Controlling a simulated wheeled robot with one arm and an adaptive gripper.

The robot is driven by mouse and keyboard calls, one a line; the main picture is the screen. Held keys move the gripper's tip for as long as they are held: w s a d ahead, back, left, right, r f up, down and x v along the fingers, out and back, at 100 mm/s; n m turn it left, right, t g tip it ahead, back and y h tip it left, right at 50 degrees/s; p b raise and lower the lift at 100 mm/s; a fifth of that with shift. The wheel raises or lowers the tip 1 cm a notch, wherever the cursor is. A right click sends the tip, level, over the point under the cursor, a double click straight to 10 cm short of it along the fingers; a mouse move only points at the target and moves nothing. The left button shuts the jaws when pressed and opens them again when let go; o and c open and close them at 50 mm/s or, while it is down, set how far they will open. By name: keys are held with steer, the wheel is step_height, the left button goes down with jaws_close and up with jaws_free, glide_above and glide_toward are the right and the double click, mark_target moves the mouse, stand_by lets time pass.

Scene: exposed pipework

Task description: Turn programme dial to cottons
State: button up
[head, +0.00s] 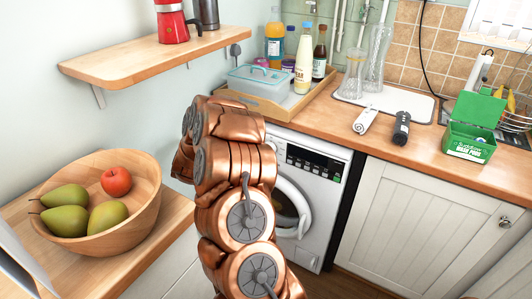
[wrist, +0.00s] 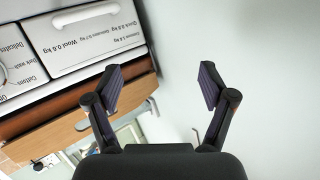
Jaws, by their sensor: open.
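The white washing machine (head: 305,190) stands under the worktop in the head view. Its dark display and buttons show on the front panel; my copper arm hides the panel's left part. A rounded white edge, perhaps the programme dial (wrist: 3,72), is cut off at the left border. The detergent drawer (wrist: 95,42) has printed load weights. My gripper (wrist: 161,87) is open and empty, to the side of the drawer. The head view hides it behind my arm.
A wooden bowl of fruit (head: 148,205) stands on the left counter, and a shelf (head: 150,58) juts from the wall. A wooden tray (head: 262,108) with bottles sits on the worktop above the machine. Pale wall (wrist: 270,70) fills the wrist view's right side.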

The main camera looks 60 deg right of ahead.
steer(key=s+d+f+m+g+h, duration=0.1)
steer(key=s+d+f+g+h, duration=0.15)
steer(key=s, duration=0.35)
steer(key=s+d+f+m+g+h, duration=0.1)
steer(key=s+d+f+g+h, duration=0.2)
steer(key=s, duration=0.4)
steer(key=s+d+f+m+g+h, duration=0.1)
steer(key=s+d+g, duration=0.25)
steer(key=s, duration=0.25)
steer(key=d, duration=0.8)
steer(key=shift+w+p, duration=0.35)
steer(key=shift+p, duration=0.05)
steer(key=c, duration=1.2)
steer(key=shift+o, duration=0.2)
